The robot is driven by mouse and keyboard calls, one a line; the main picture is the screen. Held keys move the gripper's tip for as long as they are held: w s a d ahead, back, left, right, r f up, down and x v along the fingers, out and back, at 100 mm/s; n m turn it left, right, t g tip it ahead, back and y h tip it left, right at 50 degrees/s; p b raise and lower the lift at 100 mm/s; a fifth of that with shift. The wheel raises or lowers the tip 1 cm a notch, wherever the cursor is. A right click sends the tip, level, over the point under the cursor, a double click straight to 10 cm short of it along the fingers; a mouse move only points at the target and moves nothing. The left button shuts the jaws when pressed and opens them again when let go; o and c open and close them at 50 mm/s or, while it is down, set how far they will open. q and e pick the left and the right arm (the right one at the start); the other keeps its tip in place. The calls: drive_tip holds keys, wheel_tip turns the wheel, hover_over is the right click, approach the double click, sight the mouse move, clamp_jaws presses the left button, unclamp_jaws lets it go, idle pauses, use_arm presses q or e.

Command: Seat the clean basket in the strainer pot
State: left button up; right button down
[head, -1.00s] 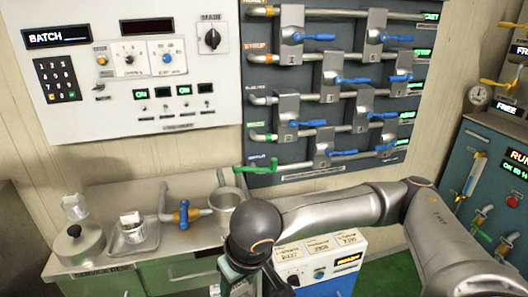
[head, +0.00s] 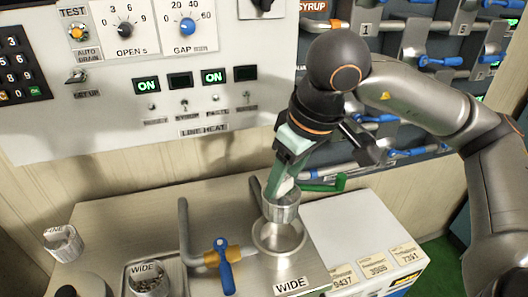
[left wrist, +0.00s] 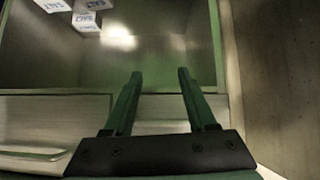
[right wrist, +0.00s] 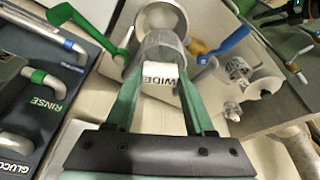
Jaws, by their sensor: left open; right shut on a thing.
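My right gripper (head: 286,190) is shut on a small metal basket (head: 282,208) with a white tag reading WIDE, clear in the right wrist view (right wrist: 160,54). The basket looks upright and overlaps the far side of the round open rim of the strainer pot (head: 305,238). I cannot tell whether it touches the rim. The pot stands at the counter's right end, by a WIDE label. Another WIDE basket (head: 149,285), with dark bits in it, sits in a small tray (head: 133,268) at the lower left. My left gripper (left wrist: 161,82) is open and empty, seen only in the left wrist view.
A pipe with a blue-handled valve (head: 225,265) stands left of the pot. A green lever (head: 325,185) is close behind it. Another tagged basket (head: 63,243) stands far left. My left gripper faces a grey compartment with white boxes (left wrist: 88,18).

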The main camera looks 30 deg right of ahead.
sight(286, 191)
drive_tip(key=shift+w+r, duration=0.15)
drive_tip(key=shift+w, duration=0.05)
drive_tip(key=shift+s+f+b, duration=0.15)
drive_tip(key=shift+f+b, duration=0.3)
drive_tip(key=shift+f, duration=0.05)
drive_tip(key=shift+f+b, duration=0.45)
drive_tip(key=shift+f, duration=0.2)
drive_tip(key=shift+f+b, duration=0.35)
drive_tip(key=shift+f, duration=0.2)
drive_tip(key=shift+f+b, duration=0.4)
drive_tip(key=shift+f, duration=0.45)
wheel_tip(286, 191, down, 2)
drive_tip(key=shift+b, duration=1.15)
drive_tip(key=shift+f+b, duration=0.55)
drive_tip(key=shift+b, duration=0.05)
drive_tip(key=shift+f+b, duration=0.5)
drive_tip(key=shift+b, duration=0.05)
use_arm(q)
drive_tip(key=shift+m+h, duration=0.3)
drive_tip(key=shift+w+d+f, duration=0.2)
drive_tip(key=shift+d+f, duration=0.15)
drive_tip(key=shift+f, duration=0.5)
drive_tip(key=shift+w+d+f, duration=0.15)
drive_tip(key=shift+d+f, duration=0.2)
drive_tip(key=shift+f, duration=0.55)
drive_tip(key=shift+w+d+f, duration=0.2)
drive_tip(key=shift+d+f, duration=0.15)
drive_tip(key=shift+f, duration=0.5)
